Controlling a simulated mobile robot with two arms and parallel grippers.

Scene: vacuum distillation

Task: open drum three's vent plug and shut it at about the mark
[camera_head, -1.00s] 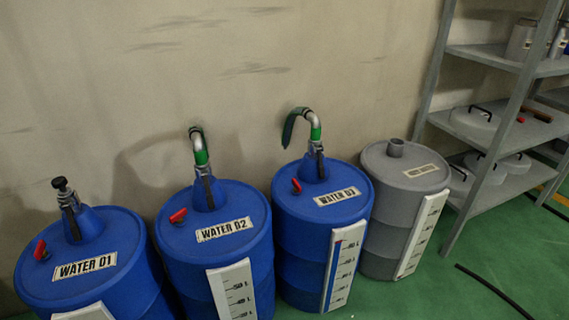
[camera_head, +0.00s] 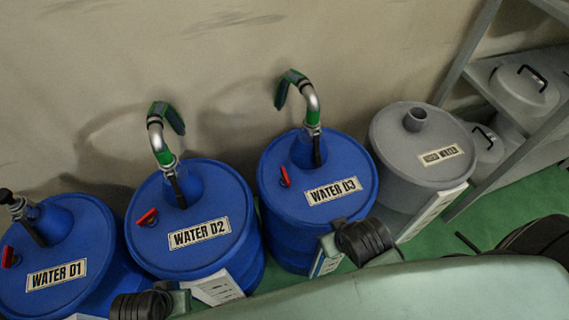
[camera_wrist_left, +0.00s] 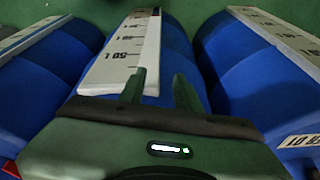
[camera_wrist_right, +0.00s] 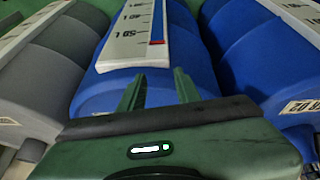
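Drum three (camera_head: 340,165) is the blue drum labelled WATER 03, with a red vent plug (camera_head: 285,177) on the left of its lid. I cannot tell whether the plug is open. A curved pipe with a green hose (camera_head: 312,105) rises from its neck. Its white level scale (camera_wrist_right: 135,45) shows in the right wrist view, with a small red patch near the 50 L line. My right gripper (camera_wrist_right: 158,88) is open and empty at drum three's front; in the head view (camera_head: 330,246) it is partly seen. My left gripper (camera_wrist_left: 160,90) is open and empty before drum two (camera_wrist_left: 175,50).
Drum two (camera_head: 215,265) and drum one (camera_head: 90,235), both blue, stand to the left. A grey used-water drum (camera_head: 385,135) stands to the right, with a metal shelf (camera_head: 545,135) beyond. The wall is close behind the drums.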

